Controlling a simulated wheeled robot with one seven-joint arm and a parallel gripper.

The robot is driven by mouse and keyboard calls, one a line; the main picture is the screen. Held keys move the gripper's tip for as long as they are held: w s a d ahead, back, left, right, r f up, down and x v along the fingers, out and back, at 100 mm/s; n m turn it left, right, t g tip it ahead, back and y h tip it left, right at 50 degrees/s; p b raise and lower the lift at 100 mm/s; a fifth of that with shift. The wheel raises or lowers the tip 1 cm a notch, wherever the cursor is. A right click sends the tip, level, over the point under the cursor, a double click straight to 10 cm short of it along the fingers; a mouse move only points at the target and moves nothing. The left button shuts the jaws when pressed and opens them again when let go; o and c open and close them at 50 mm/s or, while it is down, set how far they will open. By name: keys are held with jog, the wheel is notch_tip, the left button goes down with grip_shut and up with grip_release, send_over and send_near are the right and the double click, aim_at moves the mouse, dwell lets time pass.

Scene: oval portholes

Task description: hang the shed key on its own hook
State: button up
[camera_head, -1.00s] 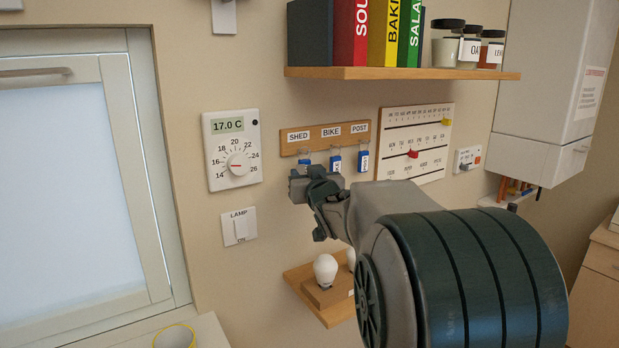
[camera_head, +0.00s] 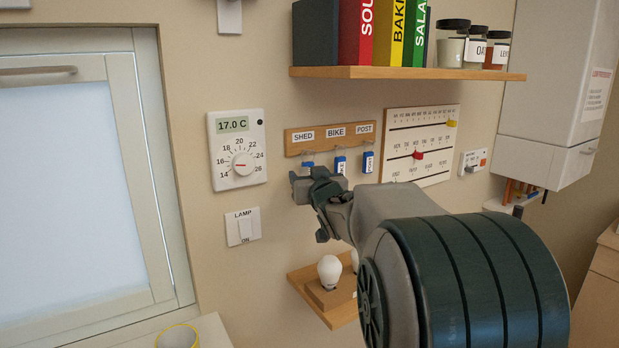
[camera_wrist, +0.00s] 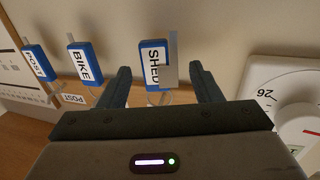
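The shed key's blue tag (camera_wrist: 153,65) with a white SHED label is in the wrist view, with a grey strip along its right side. My gripper (camera_wrist: 162,82) is open, with one finger on each side of the tag and a visible gap to each. In the head view only the top of the shed tag (camera_head: 308,164) shows above my gripper (camera_head: 300,188), under the SHED label (camera_head: 303,135) of the wooden hook board (camera_head: 320,147). It appears to hang from the hook there. The exact contact at the hook is unclear.
The bike tag (camera_head: 340,165) and post tag (camera_head: 368,162) hang to the right on the board. A thermostat (camera_head: 238,150) and lamp switch (camera_head: 243,227) are left on the wall. A shelf (camera_head: 405,73) is above; a lower shelf (camera_head: 335,312) holds bulbs.

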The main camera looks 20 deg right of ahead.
jog(key=shift+s, duration=0.1)
jog(key=s+a+b, duration=0.1)
jog(key=s+b, duration=0.3)
jog(key=s, duration=0.9)
jog(key=shift+s, duration=0.3)
